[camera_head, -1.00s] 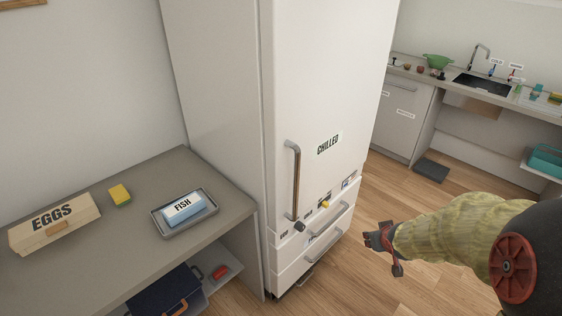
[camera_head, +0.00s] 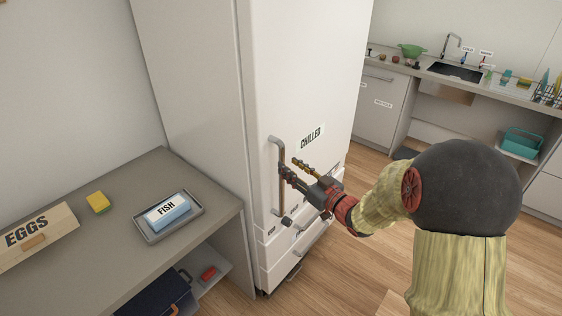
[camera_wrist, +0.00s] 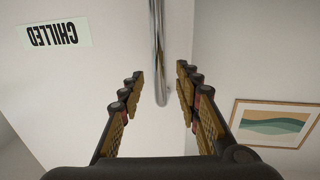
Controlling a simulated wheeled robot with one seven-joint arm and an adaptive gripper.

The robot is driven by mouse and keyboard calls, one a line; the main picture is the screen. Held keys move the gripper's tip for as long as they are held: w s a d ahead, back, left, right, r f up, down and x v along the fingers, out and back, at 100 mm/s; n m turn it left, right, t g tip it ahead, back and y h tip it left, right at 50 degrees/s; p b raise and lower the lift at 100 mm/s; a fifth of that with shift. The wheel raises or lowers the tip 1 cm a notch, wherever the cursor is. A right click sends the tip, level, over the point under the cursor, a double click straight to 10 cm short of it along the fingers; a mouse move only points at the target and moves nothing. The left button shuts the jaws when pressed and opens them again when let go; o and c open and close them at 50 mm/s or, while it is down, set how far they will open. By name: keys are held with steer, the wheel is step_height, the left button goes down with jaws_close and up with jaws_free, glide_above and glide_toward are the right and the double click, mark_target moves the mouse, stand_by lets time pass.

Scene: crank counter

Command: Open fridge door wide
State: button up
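The tall white fridge door (camera_head: 297,75) is shut and bears a "CHILLED" label (camera_head: 311,136). Its long upright handle (camera_head: 280,180) runs down the door's left side. My gripper (camera_head: 289,167) is at the door, close to the handle's middle. In the wrist view, the metal handle (camera_wrist: 158,60) appears between the two spread fingers of my gripper (camera_wrist: 159,87), nearer the left one in the picture. The fingers are open, and a gap shows on both sides of the handle. I cannot tell how deep the handle lies between the fingertips.
A grey counter (camera_head: 110,240) at left holds an EGGS box (camera_head: 35,237), a yellow sponge (camera_head: 98,202) and a tray (camera_head: 146,229) with a FISH pack (camera_head: 168,210). Drawers (camera_head: 290,250) sit below the door. Open wooden floor (camera_head: 345,275) lies right of the fridge.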

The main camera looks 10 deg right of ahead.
mark_target(284, 161)
steer(key=b+x, duration=0.1)
steer(key=x, duration=0.4)
steer(key=shift+w, duration=0.1)
steer(key=c, duration=0.3)
jaws_close()
stand_by(0.6)
